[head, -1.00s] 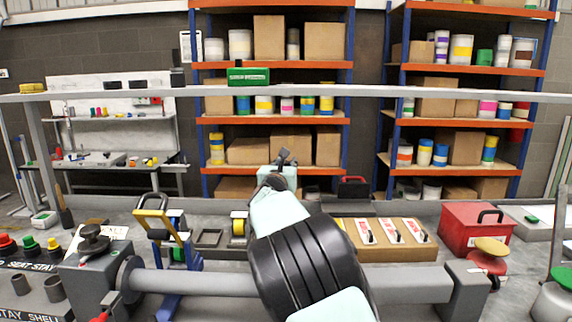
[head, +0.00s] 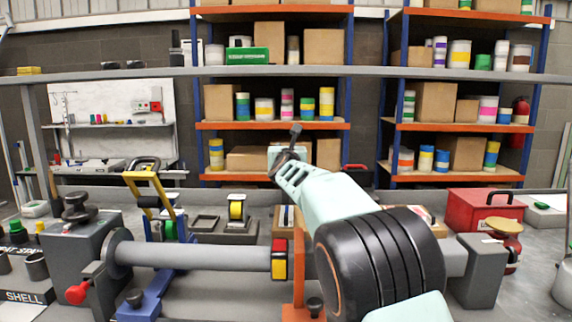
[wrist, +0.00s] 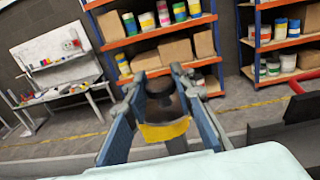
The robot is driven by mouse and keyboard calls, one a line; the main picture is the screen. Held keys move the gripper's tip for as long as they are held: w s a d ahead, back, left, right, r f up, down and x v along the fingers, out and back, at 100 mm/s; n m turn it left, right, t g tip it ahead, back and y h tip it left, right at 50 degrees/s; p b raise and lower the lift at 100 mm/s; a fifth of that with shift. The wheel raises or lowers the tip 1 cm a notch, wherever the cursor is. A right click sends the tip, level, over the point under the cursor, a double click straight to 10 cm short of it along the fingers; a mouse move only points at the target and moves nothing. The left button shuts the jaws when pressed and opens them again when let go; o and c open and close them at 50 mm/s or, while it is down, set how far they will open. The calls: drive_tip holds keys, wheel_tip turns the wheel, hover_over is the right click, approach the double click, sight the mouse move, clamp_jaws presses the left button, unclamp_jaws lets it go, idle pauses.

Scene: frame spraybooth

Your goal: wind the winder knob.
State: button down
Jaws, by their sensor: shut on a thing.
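My gripper (head: 290,150) is raised above the back of the bench in the head view. In the wrist view its two grey-blue fingers (wrist: 160,76) hold a dark piece with a yellow band (wrist: 163,130), which I cannot identify. A black stacked knob (head: 78,207) stands on a grey block at the left end of a grey horizontal bar (head: 200,256). A red ball knob (head: 77,293) sits on a lever beside that block. I cannot tell which is the winder knob. My gripper is well apart from both.
A blue stand with a yellow handle (head: 148,187) rises near the bar's left part. A red toolbox (head: 485,213) and an orange post (head: 299,285) stand to the right. A rail (head: 400,72) crosses in front of shelves. My arm hides part of the bench.

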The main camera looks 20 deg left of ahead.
drive_tip(key=shift+f+n+g+y+b, duration=0.5)
drive_tip(key=shift+n+y+b, duration=0.5)
drive_tip(key=shift+b, duration=1.1)
drive_tip(key=shift+n+g+y+b, duration=0.3)
drive_tip(key=shift+g+y+b, duration=0.1)
drive_tip(key=shift+y, duration=0.4)
drive_tip(key=shift+a+f+y, duration=0.1)
drive_tip(key=shift+f+y, duration=0.05)
drive_tip(key=shift+y, duration=0.15)
drive_tip(key=shift+r+n+g+y+p, duration=0.2)
drive_tip(key=shift+n+g+y+p, duration=0.2)
drive_tip(key=shift+n+g+y, duration=0.4)
drive_tip(key=shift+r+n+g+y+p, duration=0.15)
drive_tip(key=shift+n+g+y+p, duration=0.25)
drive_tip(key=shift+n+g+y, duration=0.4)
drive_tip(key=shift+r+n+g+y+p, duration=0.1)
drive_tip(key=shift+n+g+y+p, duration=0.25)
drive_tip(key=shift+p, duration=0.25)
drive_tip(key=shift+r+n+g+y+p, duration=0.1)
drive_tip(key=shift+n+g+y+p, duration=0.4)
drive_tip(key=shift+p, duration=0.6)
drive_tip(key=n+g+y+p, duration=0.1)
drive_tip(key=p, duration=0.3)
drive_tip(key=g+y+p, duration=0.1)
drive_tip(key=p, duration=0.2)
drive_tip(key=shift+r+n+g+p, duration=0.2)
drive_tip(key=shift+n+g+p, duration=0.15)
drive_tip(key=p, duration=0.4)
drive_tip(key=shift+r+n+g, duration=0.25)
drive_tip(key=shift+n+g, duration=0.15)
